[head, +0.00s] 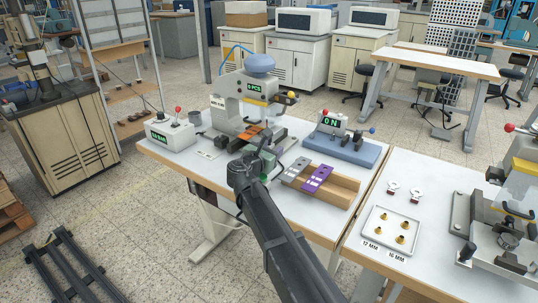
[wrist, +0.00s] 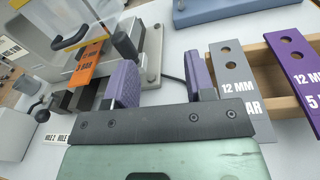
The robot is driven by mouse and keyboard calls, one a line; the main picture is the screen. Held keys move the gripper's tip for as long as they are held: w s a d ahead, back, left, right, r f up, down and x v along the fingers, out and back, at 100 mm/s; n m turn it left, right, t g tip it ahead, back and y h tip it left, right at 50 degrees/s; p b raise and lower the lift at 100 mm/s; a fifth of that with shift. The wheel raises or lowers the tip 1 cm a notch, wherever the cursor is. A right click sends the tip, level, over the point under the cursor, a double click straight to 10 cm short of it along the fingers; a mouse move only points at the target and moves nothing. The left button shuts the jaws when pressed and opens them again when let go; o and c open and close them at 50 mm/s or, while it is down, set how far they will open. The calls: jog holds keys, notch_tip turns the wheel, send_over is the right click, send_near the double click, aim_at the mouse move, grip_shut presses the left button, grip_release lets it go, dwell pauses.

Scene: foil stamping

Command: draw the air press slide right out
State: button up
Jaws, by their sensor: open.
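The air press (head: 232,100) is a pale machine with a blue dome on top and a green "0 PCS" display. It stands at the back of the left table. An orange plate (head: 252,133) lies at its base; the wrist view shows this plate (wrist: 88,62) at upper left, partly under a clear guard. The slide beneath cannot be told apart clearly. In the head view my gripper (head: 262,158) hangs in front of the press.
A wooden rack (head: 338,190) with grey and purple "12 MM" plates (head: 316,179) stands right of my gripper. A blue "ON" fixture (head: 350,148) is behind it. A "BAR" control box (head: 172,132) sits left. A white tray (head: 372,243) is on the right table.

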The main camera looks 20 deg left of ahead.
jog(key=a+n+t+y, duration=0.1)
jog(key=a+n, duration=0.2)
jog(key=a, duration=0.2)
jog(key=w, duration=0.3)
jog(key=w+d, duration=0.1)
jog(key=w, duration=0.6)
jog(key=shift+d+r, duration=0.15)
jog(key=shift+c, duration=0.2)
grip_shut()
